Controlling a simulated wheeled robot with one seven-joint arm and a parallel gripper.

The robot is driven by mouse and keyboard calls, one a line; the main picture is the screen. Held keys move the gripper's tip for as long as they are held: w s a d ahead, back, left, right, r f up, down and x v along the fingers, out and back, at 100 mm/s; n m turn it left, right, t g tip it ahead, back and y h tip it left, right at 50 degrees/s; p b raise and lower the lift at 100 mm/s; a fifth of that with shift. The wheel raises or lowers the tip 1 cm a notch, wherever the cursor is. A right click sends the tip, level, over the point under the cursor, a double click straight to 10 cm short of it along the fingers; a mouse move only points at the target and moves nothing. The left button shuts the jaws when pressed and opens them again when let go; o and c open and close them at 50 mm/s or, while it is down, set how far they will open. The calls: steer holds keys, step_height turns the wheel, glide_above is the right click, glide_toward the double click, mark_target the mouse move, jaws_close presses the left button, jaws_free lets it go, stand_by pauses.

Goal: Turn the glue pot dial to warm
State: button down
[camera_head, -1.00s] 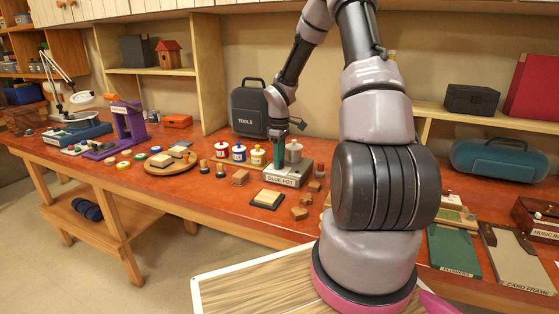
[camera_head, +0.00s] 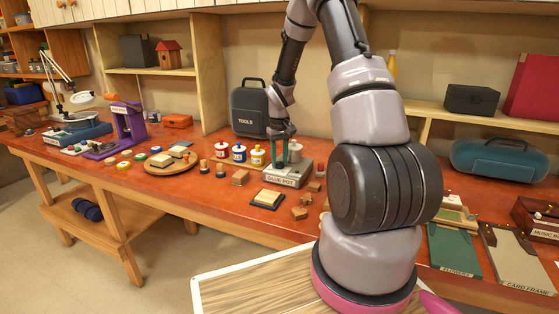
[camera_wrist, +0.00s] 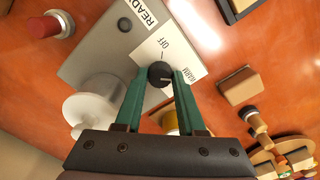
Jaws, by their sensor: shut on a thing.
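The glue pot (camera_head: 281,181) is a grey box with a name label and a silver pot on top, at the middle of the bench in the head view. In the wrist view its panel (camera_wrist: 100,48) carries a small black dial (camera_wrist: 160,70) beside the words OFF and WARM. The dial's pale mark appears to point right, towards WARM. My gripper (camera_wrist: 161,76) has its green fingers on either side of the dial and is shut on it. In the head view my gripper (camera_head: 281,156) is over the glue pot, and the dial is hard to make out.
Several paint jars (camera_head: 239,153) stand left of the glue pot. Wooden blocks (camera_head: 300,213) lie in front and to the right. A grey tool case (camera_head: 249,108) stands behind. In the wrist view a red knob (camera_wrist: 45,26) and the white pot (camera_wrist: 92,108) are near the fingers.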

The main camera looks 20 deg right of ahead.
mark_target(280, 163)
stand_by(0.5)
steer(key=c, duration=0.5)
jaws_free()
steer(key=shift+r, duration=0.1)
step_height(280, 163, up, 11)
steer(key=shift+f, duration=0.2)
